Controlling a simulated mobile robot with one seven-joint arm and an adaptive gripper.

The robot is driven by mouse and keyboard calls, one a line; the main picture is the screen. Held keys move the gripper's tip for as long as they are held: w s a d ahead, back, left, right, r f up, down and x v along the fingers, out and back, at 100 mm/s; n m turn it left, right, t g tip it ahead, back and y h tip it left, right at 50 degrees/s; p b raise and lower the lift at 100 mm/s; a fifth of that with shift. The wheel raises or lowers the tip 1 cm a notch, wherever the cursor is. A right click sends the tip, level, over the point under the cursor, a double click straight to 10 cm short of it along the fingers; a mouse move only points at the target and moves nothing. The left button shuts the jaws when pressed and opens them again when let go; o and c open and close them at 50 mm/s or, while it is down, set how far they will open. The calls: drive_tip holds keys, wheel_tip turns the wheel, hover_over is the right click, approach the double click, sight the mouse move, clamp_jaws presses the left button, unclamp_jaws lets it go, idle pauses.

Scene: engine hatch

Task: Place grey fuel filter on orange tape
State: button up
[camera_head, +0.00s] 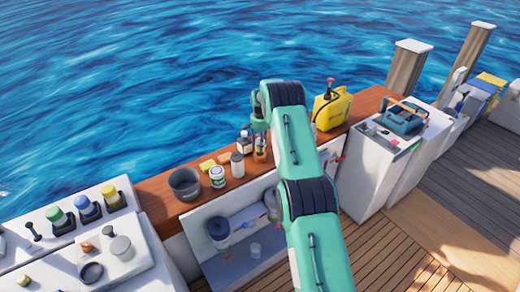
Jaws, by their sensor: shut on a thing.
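My gripper (259,128) hangs down at the end of my teal arm, above the wooden counter. It is small and partly hidden by my arm. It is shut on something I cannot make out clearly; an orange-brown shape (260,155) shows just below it. A small grey cylinder (237,166) stands upright on the counter to its lower left, and another grey round piece (121,246) lies on the white tray at the left. I cannot tell which thing is the grey fuel filter. I cannot make out the orange tape.
A dark grey pot (185,184), a white-and-green can (217,177), yellow sponges (208,165) and a dark bottle (244,142) stand on the wooden counter (165,208). A yellow jerrycan (332,108) is to the right. An open hatch (235,265) lies below the counter. A blue toolbox (404,117) sits farther right.

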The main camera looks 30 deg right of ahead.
drive_tip(key=shift+f, duration=1.7)
drive_tip(key=shift+f, duration=0.15)
drive_tip(key=o, duration=1.3)
wheel_tip(320, 180, up, 12)
drive_tip(key=shift+r+p, duration=0.15)
drive_tip(key=shift+p, duration=0.15)
